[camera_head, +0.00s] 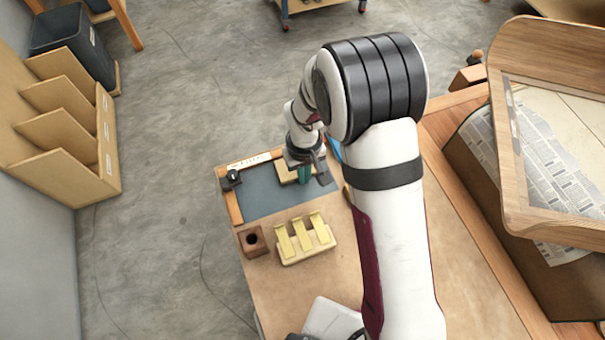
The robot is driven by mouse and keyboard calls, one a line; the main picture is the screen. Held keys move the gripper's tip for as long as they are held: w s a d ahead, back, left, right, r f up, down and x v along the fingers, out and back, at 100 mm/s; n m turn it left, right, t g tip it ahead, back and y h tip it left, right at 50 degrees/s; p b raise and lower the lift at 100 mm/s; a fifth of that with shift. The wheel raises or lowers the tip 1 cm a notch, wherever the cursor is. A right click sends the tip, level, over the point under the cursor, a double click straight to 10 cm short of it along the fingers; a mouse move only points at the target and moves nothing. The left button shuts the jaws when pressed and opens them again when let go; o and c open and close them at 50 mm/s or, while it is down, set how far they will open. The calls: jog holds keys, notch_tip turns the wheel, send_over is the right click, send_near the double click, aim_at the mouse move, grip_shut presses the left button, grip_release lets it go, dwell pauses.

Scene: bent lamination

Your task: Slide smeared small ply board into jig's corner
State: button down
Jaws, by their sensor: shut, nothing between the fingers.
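A small tan ply board (286,174) lies on the blue-grey mat (258,198), near its far edge. It is partly hidden by my gripper (305,178). Any smear on it is too small to make out. The jig's wooden strips run along the mat's left side (233,207) and far side (248,162), meeting at the far left corner. My gripper is shut with nothing in it, at the board's right side. I cannot tell whether its fingertips touch the board.
A small black fitting (231,180) sits at the jig's corner. A pale block with yellow strips (305,238) and a dark-topped wooden cube (252,241) stand in front of the mat. My arm hides the bench's right part. The mat's left and front parts are clear.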

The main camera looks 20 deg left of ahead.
jog(key=shift+w+a, duration=0.4)
jog(key=shift+s+d, duration=0.45)
notch_tip(320, 180, up, 7)
